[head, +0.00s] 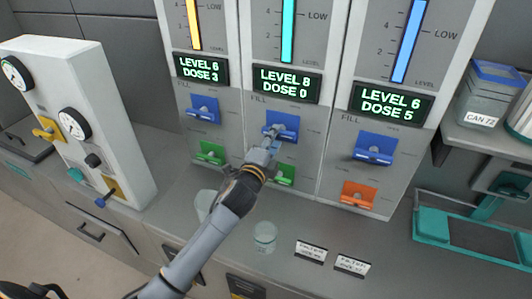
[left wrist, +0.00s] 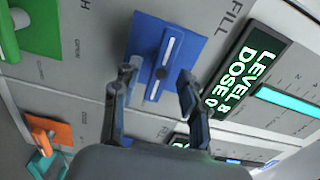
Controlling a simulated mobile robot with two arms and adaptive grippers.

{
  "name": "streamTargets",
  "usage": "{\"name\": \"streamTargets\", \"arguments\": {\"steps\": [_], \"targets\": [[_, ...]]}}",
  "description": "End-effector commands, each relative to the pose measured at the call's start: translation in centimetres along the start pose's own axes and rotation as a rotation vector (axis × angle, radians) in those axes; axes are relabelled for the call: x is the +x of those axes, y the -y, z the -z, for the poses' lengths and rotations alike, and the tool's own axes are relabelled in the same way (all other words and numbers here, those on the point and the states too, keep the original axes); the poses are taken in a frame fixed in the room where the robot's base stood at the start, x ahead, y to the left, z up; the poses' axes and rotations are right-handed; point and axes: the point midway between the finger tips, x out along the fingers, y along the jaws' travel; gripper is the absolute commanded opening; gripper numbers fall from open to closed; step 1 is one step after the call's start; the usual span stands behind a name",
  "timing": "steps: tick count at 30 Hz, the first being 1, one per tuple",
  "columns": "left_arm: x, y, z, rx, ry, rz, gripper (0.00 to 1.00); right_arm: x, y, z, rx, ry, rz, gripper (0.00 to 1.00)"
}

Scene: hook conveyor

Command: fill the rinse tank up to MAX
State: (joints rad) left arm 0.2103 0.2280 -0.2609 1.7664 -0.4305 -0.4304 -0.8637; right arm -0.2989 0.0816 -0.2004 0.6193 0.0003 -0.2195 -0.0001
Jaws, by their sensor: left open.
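Three tank panels stand side by side; I cannot read which is the rinse tank, and no MAX mark is readable. The middle display (head: 285,83) reads LEVEL 8, DOSE 0, below a cyan level gauge (head: 288,30). My left gripper (head: 271,141) is at the middle blue FILL lever (head: 284,121). In the left wrist view my left gripper (left wrist: 157,80) is open, its fingers on either side of the lower part of the blue lever (left wrist: 171,50); contact is unclear. The left display (head: 202,68) reads LEVEL 6, DOSE 3; the right display (head: 391,103) reads LEVEL 6, DOSE 5.
Other blue levers (head: 204,109) (head: 374,149) sit left and right. Green levers (head: 211,152) and an orange lever (head: 358,195) sit below. A clear cup (head: 265,237) stands on the counter. A gauge cabinet (head: 75,110) stands left, a teal tray (head: 470,240) right.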

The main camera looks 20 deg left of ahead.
Motion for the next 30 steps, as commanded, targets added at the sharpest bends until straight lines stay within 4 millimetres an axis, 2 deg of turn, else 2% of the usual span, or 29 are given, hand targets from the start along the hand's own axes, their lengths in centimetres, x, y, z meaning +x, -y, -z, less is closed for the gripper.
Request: {"name": "streamTargets", "arguments": {"steps": [1,6,12,18,30], "targets": [[-1.3,-0.2,0.0,0.001,0.0,-0.002,0.43,0.0,0.1,0.0,0.0,0.0,0.001,0.4],[-5.0,-0.2,0.0,0.0,0.0,-0.003,0.43,0.0,0.1,0.0,0.001,0.001,0.001,0.4],[-7.9,-0.2,0.0,-0.001,0.0,-0.003,0.43,0.0,0.1,0.0,0.001,0.0,0.001,0.4],[-8.8,-0.1,0.0,-0.001,0.0,-0.002,0.43,0.0,0.1,0.0,0.001,0.001,0.002,0.4],[-8.8,-0.1,0.0,-0.001,0.0,-0.001,0.43,0.0,0.1,0.0,0.001,0.001,0.002,0.4]]}}
